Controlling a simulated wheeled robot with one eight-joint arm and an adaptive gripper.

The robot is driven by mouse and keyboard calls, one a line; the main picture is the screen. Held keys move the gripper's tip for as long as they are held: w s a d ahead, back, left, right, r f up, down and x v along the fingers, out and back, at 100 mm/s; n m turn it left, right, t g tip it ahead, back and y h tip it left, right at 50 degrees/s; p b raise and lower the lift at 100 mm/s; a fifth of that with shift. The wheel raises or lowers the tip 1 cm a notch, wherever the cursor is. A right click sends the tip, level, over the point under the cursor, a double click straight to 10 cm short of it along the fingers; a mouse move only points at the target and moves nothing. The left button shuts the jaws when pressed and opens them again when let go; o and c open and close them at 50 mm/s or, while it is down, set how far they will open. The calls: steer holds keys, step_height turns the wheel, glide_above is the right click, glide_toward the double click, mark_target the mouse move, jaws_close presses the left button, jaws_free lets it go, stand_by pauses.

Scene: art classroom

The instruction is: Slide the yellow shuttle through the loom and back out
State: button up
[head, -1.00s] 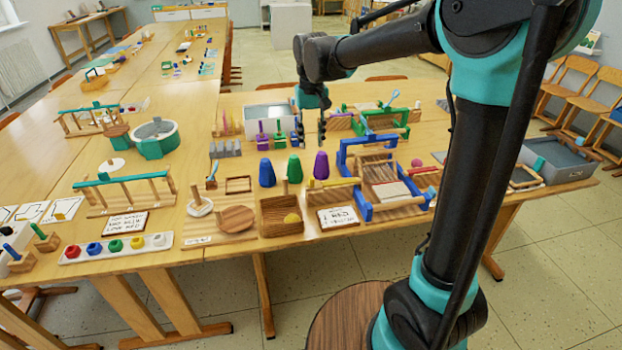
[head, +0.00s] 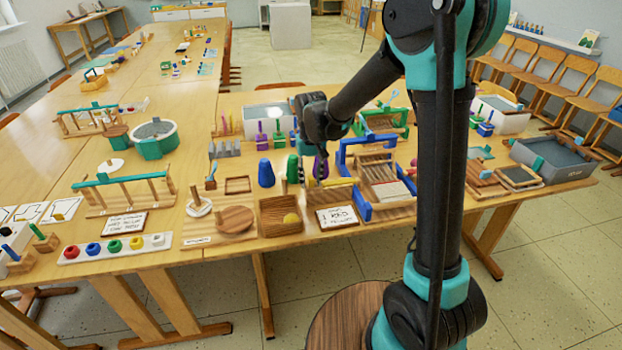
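The yellow shuttle (head: 340,182) is a thin yellow bar lying at the left side of the blue-framed loom (head: 364,212), near the table's front edge. The loom has a wooden bed with a pale woven patch. My gripper (head: 311,179) points down at the shuttle's left end, with its dark fingers apart on either side. Whether the fingers touch the shuttle is too small to tell. The fingers partly cover the purple cone (head: 324,162) and stand close to the green cone (head: 293,164).
A blue cone (head: 266,173) stands left of the green one. A wooden box (head: 280,229) with a yellow ball and a lettered card (head: 337,217) lie in front. A green-framed loom (head: 404,117) stands behind. A grey tray (head: 555,160) is at the right.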

mark_target(353, 180)
steer(key=shift+c, duration=0.4)
jaws_close()
steer(key=w+d, duration=0.1)
steer(key=d, duration=0.3)
steer(key=w+d, duration=0.1)
steer(key=d, duration=0.4)
steer(key=w+d, duration=0.2)
steer(key=d, duration=0.2)
steer(key=shift+d, duration=0.3)
steer(key=shift+o, duration=0.4)
jaws_free()
steer(key=shift+d, duration=0.1)
steer(key=shift+r, duration=0.1)
